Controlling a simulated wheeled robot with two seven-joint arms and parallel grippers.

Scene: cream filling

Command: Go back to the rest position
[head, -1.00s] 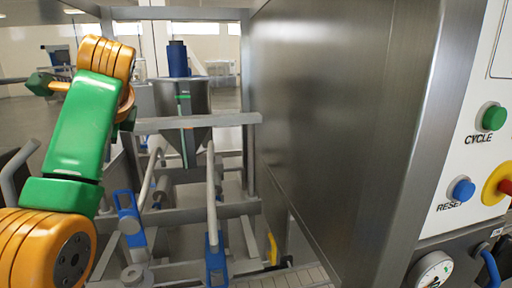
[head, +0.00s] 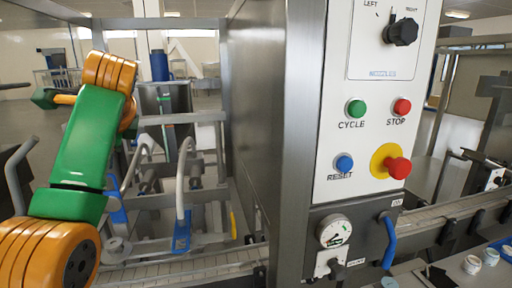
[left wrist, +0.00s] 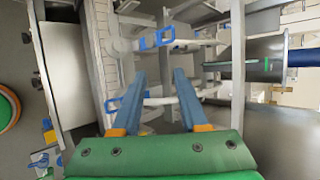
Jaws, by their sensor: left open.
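My left arm (head: 82,150), green and orange, comes up along the left side of the head view, raised in front of the machine frame. Its fingers are not clear there. In the left wrist view my left gripper (left wrist: 158,82) has its two blue-grey fingers spread apart, with nothing between them. Behind the fingers are rails and blue-handled parts (left wrist: 157,38) of the machine; I cannot tell how far away they are. My right arm and gripper are not in view.
A conveyor (head: 190,266) runs along the bottom. Small cups (head: 472,264) stand at lower right.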

